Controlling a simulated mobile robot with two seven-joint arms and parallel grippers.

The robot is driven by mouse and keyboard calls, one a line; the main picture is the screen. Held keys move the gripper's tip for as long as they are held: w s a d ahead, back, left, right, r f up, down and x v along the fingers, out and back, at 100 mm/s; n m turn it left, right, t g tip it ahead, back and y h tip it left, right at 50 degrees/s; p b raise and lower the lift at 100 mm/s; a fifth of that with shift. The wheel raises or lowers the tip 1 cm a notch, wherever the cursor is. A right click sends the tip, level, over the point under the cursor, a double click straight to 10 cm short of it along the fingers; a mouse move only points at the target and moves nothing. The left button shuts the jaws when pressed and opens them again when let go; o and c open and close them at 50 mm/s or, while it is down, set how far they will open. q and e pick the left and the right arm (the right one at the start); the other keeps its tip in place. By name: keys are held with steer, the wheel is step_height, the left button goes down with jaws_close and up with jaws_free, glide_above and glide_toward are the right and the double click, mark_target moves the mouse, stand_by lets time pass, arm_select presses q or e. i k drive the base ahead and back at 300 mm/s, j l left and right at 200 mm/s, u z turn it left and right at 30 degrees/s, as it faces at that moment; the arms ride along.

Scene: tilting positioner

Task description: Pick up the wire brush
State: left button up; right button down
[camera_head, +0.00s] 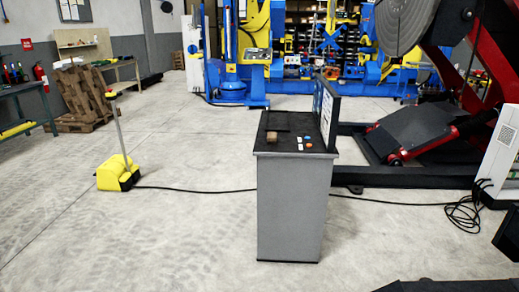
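A small brown block-like object (272,137) lies on the dark top of a grey control console (292,210) in the middle of the view. It may be the wire brush, but it is too small to tell. It lies left of several coloured buttons.
A yellow foot pedal unit (118,172) with a post stands on the floor at left, its cable running to the right. A red and black tilting positioner (420,125) fills the right. Pallets (85,97) and a bench stand at far left. Open floor surrounds the console's front and left.

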mark_target(271, 138)
steer(key=i+j+z, duration=0.15)
steer(key=i, duration=0.4)
steer(key=z, duration=2.75)
steer(key=u, duration=2.75)
steer(key=i+j+z, duration=0.1)
steer(key=i+z, duration=0.15)
steer(key=i, duration=0.25)
steer(key=i+j+z, duration=0.25)
steer(key=i, duration=0.25)
